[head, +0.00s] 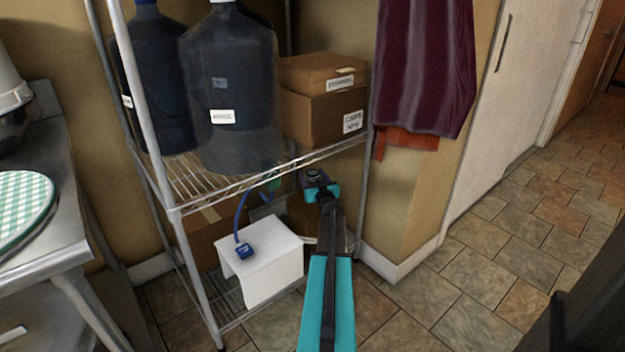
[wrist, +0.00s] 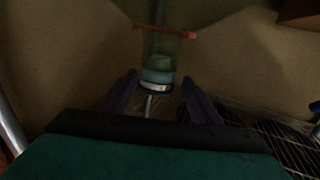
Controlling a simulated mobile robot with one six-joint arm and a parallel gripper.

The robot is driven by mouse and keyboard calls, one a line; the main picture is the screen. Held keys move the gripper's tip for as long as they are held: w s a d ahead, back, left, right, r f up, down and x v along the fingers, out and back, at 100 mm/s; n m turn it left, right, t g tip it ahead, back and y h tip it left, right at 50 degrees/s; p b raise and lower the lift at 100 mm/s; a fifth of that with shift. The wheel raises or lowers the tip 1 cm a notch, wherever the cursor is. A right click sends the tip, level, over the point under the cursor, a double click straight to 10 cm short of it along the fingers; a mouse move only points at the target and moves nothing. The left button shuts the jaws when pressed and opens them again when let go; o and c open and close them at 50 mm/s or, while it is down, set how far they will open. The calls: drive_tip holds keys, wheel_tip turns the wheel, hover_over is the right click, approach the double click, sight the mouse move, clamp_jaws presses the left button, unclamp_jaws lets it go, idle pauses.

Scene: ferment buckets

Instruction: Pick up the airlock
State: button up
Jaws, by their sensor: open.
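The airlock (wrist: 165,58) shows in the wrist view as a clear cylinder with a reddish rim on top, pale blue in its lower part and a thin stem below. My gripper (wrist: 159,80) is open, with one dark finger on each side of the airlock's lower end. I see no finger touching it, and cannot tell whether it is beyond the fingertips or between them. In the head view my gripper (head: 313,177) is under the rack's upper shelf. The airlock cannot be made out there.
The wire rack (head: 180,211) has posts and a shelf edge close to my arm. Dark carboys (head: 232,85) and cardboard boxes (head: 325,110) stand on its upper shelf. A white stand (head: 270,265) with a blue corded device (head: 245,250) is below. Floor to the right is clear.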

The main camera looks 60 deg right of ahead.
sight(311, 171)
drive_tip(key=shift+d+b+x, duration=0.2)
drive_tip(key=shift+b+x, duration=0.6)
drive_tip(key=shift+x, duration=1.25)
drive_tip(key=shift+w+d, duration=0.25)
drive_tip(key=shift+d, duration=0.05)
drive_tip(key=c, duration=1.2)
drive_tip(key=shift+r, duration=0.15)
drive_tip(key=shift+r+p, duration=0.4)
drive_tip(key=shift+r, duration=0.4)
drive_tip(key=r+p+v, duration=0.1)
drive_tip(key=v, duration=0.4)
drive_tip(key=r+p+v, duration=0.1)
drive_tip(key=p+v, duration=0.1)
drive_tip(key=v, duration=0.3)
drive_tip(key=w+a+r+p+v, duration=0.1)
drive_tip(key=v, duration=0.5)
drive_tip(key=shift+r, duration=0.1)
